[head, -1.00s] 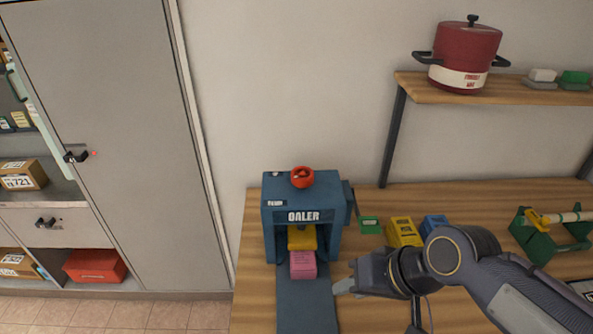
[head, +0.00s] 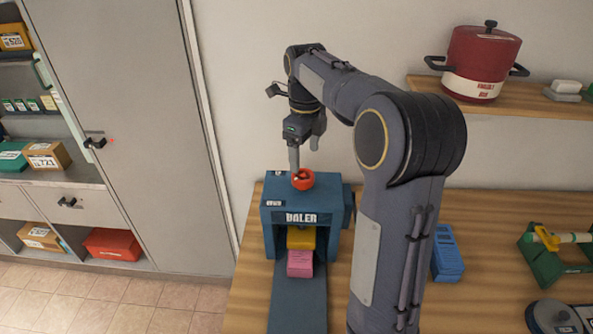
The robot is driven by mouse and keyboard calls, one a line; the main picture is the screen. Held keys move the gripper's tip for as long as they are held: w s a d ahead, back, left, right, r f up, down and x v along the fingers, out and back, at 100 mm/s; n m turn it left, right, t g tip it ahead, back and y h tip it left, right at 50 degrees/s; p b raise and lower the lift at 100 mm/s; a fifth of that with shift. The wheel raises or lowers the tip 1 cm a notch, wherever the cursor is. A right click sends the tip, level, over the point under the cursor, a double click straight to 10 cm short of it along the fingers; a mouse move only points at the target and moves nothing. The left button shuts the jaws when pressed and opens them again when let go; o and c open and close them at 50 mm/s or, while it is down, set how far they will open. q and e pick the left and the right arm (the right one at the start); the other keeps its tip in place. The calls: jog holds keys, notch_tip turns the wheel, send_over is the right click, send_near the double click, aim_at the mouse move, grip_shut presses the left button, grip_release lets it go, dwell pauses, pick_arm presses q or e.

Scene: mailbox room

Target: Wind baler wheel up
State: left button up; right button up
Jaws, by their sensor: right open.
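The blue baler (head: 272,217) stands on the wooden table. Its red wheel (head: 303,180) sits on top. The yellow press block (head: 301,238) is inside the baler's opening, just above a pink block (head: 300,263) that sits at the mouth of the blue chute (head: 298,304). My right gripper (head: 304,158) points down over the wheel, open. One finger reaches down to the wheel's left part, and the other is above its right side; I cannot tell if they touch it. My left gripper is not in view.
My right arm covers much of the table right of the baler. A blue box (head: 447,253) and a green holder (head: 545,263) stand to the right. A red pot (head: 481,62) is on the shelf (head: 520,101). A grey cabinet (head: 140,110) stands left.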

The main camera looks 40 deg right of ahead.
aim_at(304, 175)
notch_tip(304, 175, down, 7)
jog(key=shift+r+p, duration=0.1)
jog(key=shift+p, duration=0.25)
jog(key=c, duration=1)
